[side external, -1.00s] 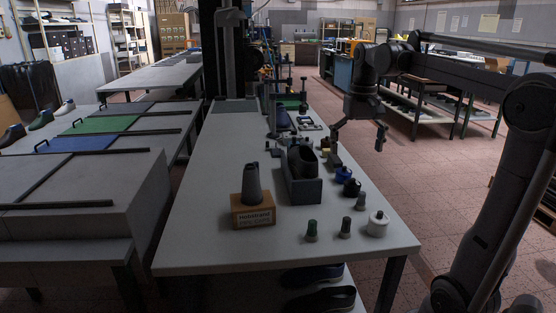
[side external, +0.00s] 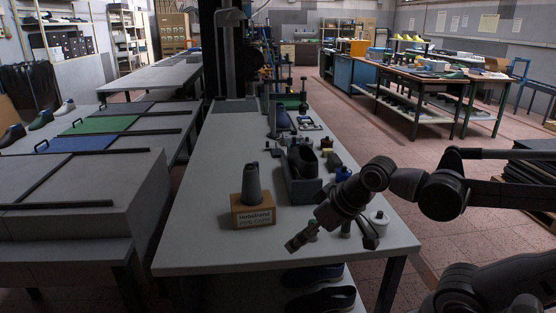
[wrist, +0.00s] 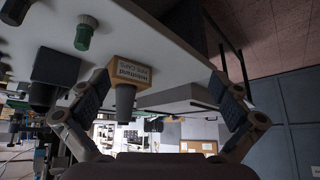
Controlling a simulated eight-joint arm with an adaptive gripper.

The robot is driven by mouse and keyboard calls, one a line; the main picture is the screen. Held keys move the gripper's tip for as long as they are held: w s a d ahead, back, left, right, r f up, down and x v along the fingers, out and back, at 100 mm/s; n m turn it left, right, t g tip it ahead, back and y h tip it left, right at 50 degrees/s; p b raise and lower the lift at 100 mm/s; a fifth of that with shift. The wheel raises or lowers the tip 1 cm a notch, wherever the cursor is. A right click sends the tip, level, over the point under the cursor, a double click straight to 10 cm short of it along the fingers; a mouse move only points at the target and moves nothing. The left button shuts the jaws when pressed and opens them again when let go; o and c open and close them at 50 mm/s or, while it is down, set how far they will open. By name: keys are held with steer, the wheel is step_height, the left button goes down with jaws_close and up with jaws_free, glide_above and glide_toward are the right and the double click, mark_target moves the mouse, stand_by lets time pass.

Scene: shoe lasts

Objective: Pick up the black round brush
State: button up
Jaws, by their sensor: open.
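A dark piece with a round top (wrist: 14,10), probably the same brush, shows at the wrist view's upper left corner. A green-topped one (wrist: 84,35) stands beside it. My gripper (side external: 333,241) is open, its fingers spread wide over the near right table area. In the wrist view my gripper (wrist: 160,85) has nothing between its fingertips; the dark piece lies outside them.
A wooden block with a grey cone (side external: 252,185) stands left of my gripper. A dark grey holder (side external: 303,186) is behind. The table's left front is clear.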

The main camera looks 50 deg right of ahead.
steer(key=shift+s+a+f, duration=0.15)
steer(key=shift+a+f, duration=0.15)
steer(key=shift+a, duration=0.05)
steer(key=c, duration=1)
steer(key=shift+o, duration=0.2)
steer(key=shift+d+n, duration=0.15)
steer(key=shift+n, duration=0.15)
steer(key=n+g+h, duration=0.3)
steer(key=n+g, duration=0.3)
steer(key=n, duration=1.6)
glide_toward(346, 225)
steer(key=f, duration=0.1)
steer(key=shift+t, duration=0.3)
steer(key=shift+d+x, duration=0.2)
steer(key=shift+x, duration=1.55)
steer(key=shift+d+x, duration=0.15)
steer(key=shift+x, duration=1.55)
steer(key=shift+d+x, duration=0.2)
steer(key=shift+x, duration=1.55)
